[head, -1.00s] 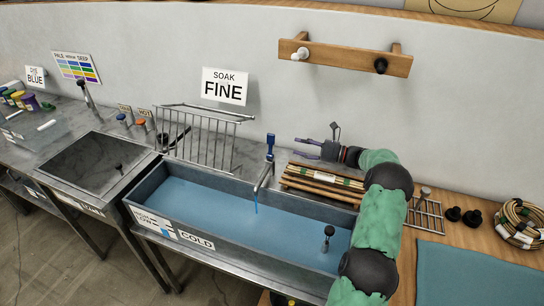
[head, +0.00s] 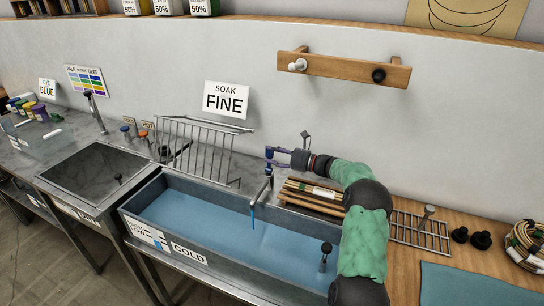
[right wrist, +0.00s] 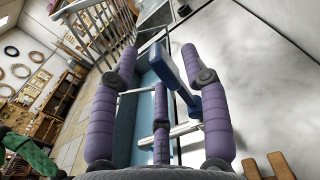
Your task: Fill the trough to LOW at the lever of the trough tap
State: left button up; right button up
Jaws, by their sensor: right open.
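The trough (head: 190,262) is a long grey basin holding blue water (head: 230,222). A level label (head: 147,234) is on its left end and a COLD sign (head: 189,254) on its front. The trough tap (head: 262,186) stands at the back rim, with a thin blue stream falling from its spout. My right gripper (head: 270,157) is open at the tap's top. In the right wrist view the blue lever (right wrist: 174,72) lies between my open purple fingers (right wrist: 160,58), closer to the right one. Contact cannot be told. My left gripper is out of view.
A metal rack (head: 200,148) stands behind the trough, left of the tap. Bundled canes (head: 312,196) lie right of the tap, below my right forearm. A black-knobbed plug (head: 325,252) stands in the trough's right end. The wall is close behind.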

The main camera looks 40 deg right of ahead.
jog(key=shift+w+a, duration=0.2)
jog(key=shift+w, duration=0.2)
grip_shut()
